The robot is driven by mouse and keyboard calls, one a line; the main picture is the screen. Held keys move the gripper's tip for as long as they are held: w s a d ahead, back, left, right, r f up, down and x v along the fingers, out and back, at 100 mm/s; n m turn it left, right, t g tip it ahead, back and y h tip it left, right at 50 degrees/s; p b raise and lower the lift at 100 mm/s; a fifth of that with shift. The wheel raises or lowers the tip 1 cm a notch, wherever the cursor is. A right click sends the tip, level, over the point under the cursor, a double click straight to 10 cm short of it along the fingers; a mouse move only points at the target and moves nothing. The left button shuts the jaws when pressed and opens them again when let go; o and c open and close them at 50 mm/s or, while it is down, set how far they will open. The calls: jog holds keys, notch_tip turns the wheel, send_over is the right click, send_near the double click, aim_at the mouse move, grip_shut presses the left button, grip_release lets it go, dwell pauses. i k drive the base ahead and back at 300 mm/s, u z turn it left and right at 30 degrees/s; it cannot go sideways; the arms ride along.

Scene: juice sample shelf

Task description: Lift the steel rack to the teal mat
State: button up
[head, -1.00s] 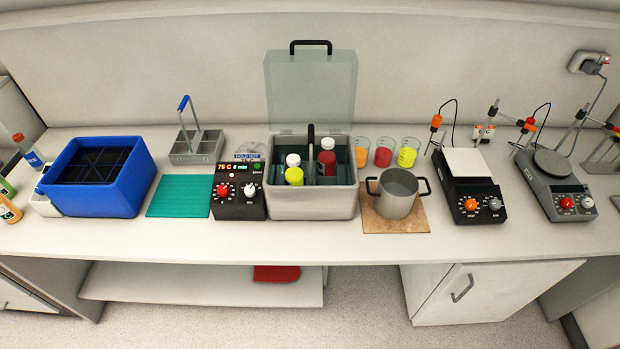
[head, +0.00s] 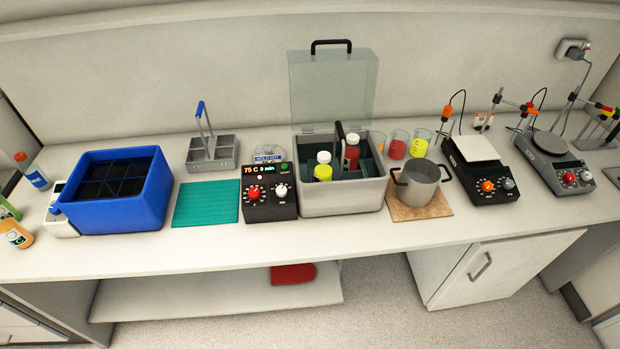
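The teal mat (head: 206,203) lies flat and bare on the bench, between the blue crate and the black control box. An open water bath (head: 341,198) stands right of that box, its clear lid (head: 334,88) raised. Inside it, a dark upright handle (head: 340,143) rises between a yellow bottle (head: 323,171) and a red bottle (head: 352,156); the steel rack it seems to belong to is mostly hidden by the bath's walls. A grey divided carrier with a blue-topped handle (head: 211,153) stands empty behind the mat. My gripper is not in view.
The control box (head: 268,194) stands between mat and bath, its display reading 75 C. A blue crate (head: 118,199) is left of the mat. A steel pot (head: 419,184) on a brown board (head: 424,211) stands right of the bath, with beakers (head: 397,145) behind.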

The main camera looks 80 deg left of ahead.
aim_at(337, 163)
jog(key=k, duration=1.45)
jog(key=u, duration=1.8)
jog(key=i, duration=0.95)
jog(key=u, duration=0.1)
